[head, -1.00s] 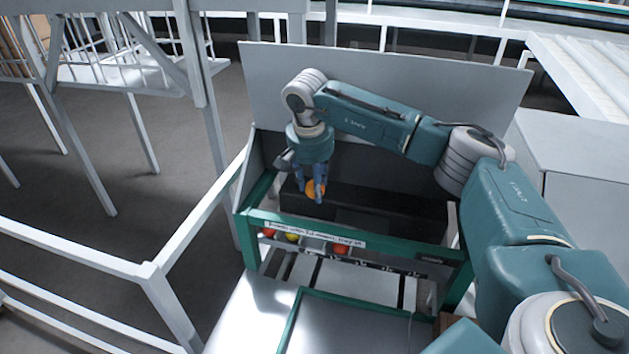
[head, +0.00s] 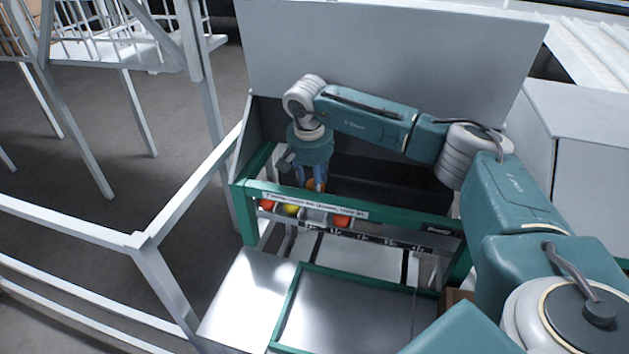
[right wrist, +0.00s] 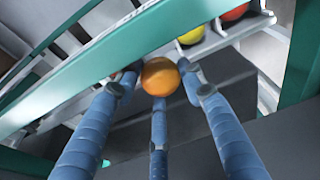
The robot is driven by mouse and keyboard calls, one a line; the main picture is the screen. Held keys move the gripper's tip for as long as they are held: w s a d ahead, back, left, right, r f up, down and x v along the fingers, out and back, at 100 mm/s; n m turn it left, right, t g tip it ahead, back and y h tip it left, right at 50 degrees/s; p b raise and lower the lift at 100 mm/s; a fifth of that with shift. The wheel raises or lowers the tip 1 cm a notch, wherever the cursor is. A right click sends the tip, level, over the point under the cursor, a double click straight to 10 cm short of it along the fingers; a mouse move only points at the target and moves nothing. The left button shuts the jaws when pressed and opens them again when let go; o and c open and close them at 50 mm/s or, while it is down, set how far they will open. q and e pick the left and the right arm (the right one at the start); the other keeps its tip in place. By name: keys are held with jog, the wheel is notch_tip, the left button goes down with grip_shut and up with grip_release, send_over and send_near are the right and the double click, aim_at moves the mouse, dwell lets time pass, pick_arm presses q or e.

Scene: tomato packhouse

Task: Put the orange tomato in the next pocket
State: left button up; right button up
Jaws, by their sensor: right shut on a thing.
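The orange tomato (head: 317,185) is held in my right gripper (head: 312,183), behind the labelled green front rail. In the right wrist view the orange tomato (right wrist: 160,77) sits between the blue fingers of my right gripper (right wrist: 160,85), beside the green rail. A row of pockets (head: 318,217) shows under the rail, with a red tomato (head: 266,205), a yellow one (head: 291,209) and another red one (head: 341,220). A gap shows between the yellow and the right red tomato. The right wrist view shows the yellow tomato (right wrist: 194,36) and a red one (right wrist: 236,11). My left gripper is not in view.
The green front rail (head: 400,217) carries a white label and lies close to the held tomato. A tall grey panel (head: 390,45) stands behind the dark trough. A shiny metal table with a green-edged panel (head: 355,310) lies in front. White railings (head: 190,195) run along the left.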

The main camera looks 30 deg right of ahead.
aim_at(312, 189)
jog(key=shift+s+a+f, duration=0.1)
jog(key=shift+s+a, duration=0.05)
dwell(0.6)
jog(key=o, duration=0.9)
jog(key=shift+f, duration=0.15)
jog(key=shift+s+a, duration=0.1)
jog(key=shift+r, duration=0.2)
jog(key=shift+r+p, duration=0.5)
jog(key=shift+p, duration=0.05)
jog(key=p+v, duration=0.4)
jog(key=v, duration=0.2)
jog(key=p+v, duration=0.3)
jog(key=v, duration=0.2)
